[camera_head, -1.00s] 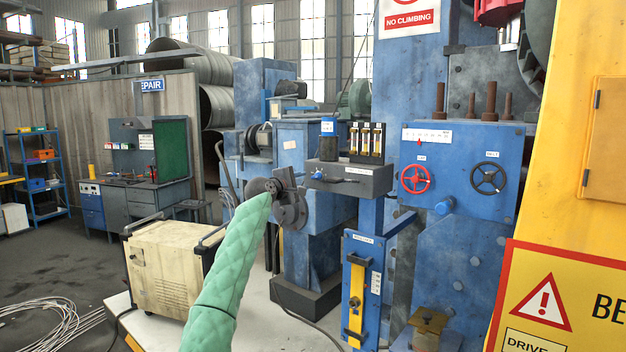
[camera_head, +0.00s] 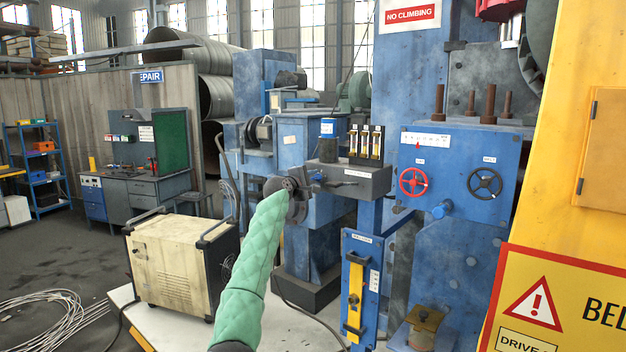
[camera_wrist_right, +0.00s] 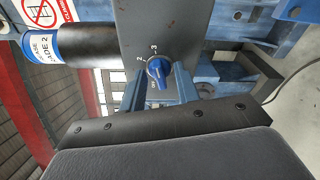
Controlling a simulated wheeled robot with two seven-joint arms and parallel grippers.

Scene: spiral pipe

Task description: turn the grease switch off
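The grease switch is a blue knob (camera_wrist_right: 158,70) on a grey panel in the right wrist view, with the marks 2 and 3 beside it. Its exact setting is too small to read. The panel belongs to the dark grey box (camera_head: 372,181) in the head view. My right gripper (camera_wrist_right: 160,88) is open. Its two fingers show on either side of the knob in the wrist view, and I cannot tell whether they touch it. In the head view my right gripper (camera_head: 308,184) is at the left end of the box and partly hides the knob's area. My left gripper is not in view.
A black grease cylinder (camera_wrist_right: 88,45) with a blue label is beside the panel. Several yellow-topped sight glasses (camera_head: 367,142) stand on the box. A red handwheel (camera_head: 413,182) and a black one (camera_head: 485,183) are to the right. A cream cabinet (camera_head: 185,265) stands at lower left.

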